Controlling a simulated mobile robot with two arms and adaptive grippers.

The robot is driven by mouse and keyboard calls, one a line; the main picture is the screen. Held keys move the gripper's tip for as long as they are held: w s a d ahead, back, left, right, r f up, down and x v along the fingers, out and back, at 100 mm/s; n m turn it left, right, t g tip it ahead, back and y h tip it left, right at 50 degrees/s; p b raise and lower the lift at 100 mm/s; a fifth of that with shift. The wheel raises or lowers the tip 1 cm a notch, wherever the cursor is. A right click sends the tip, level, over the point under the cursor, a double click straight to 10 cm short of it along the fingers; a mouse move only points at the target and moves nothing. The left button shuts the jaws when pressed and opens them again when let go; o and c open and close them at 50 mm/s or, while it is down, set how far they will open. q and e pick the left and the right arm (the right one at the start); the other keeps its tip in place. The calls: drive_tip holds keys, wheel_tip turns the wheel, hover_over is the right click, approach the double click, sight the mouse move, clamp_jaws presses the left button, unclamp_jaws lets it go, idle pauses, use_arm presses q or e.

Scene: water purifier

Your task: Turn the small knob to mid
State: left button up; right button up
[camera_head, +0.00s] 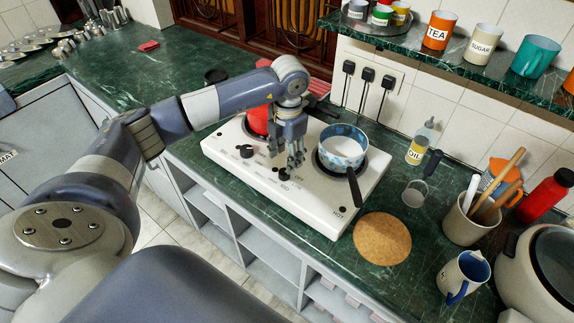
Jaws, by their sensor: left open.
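A white two-burner stove (318,207) stands on the green counter. A dark knob (246,152) is on the left of its front panel. A second dark knob (284,173) is near the middle, with small lettering around it; I cannot read its setting. I cannot tell which of the two is the small knob. My left gripper (293,160) is open and points down, just above and close to the middle knob. I cannot tell whether its fingers touch the knob. My right gripper is not in view.
A blue-patterned pan (342,148) sits on the right burner, its dark handle (353,188) reaching forward. A red pot (258,120) is on the left burner, partly behind my arm. A cork mat (382,239), oil bottle (417,149) and utensil holder (462,225) are to the right.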

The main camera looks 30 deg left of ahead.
sight(284, 174)
use_arm(q)
drive_tip(key=f+p, duration=0.1)
drive_tip(key=f, duration=0.5)
drive_tip(key=shift+a+f, duration=0.1)
drive_tip(key=shift+a, duration=0.1)
drive_tip(key=shift+c, duration=0.4)
drive_tip(key=c, duration=1)
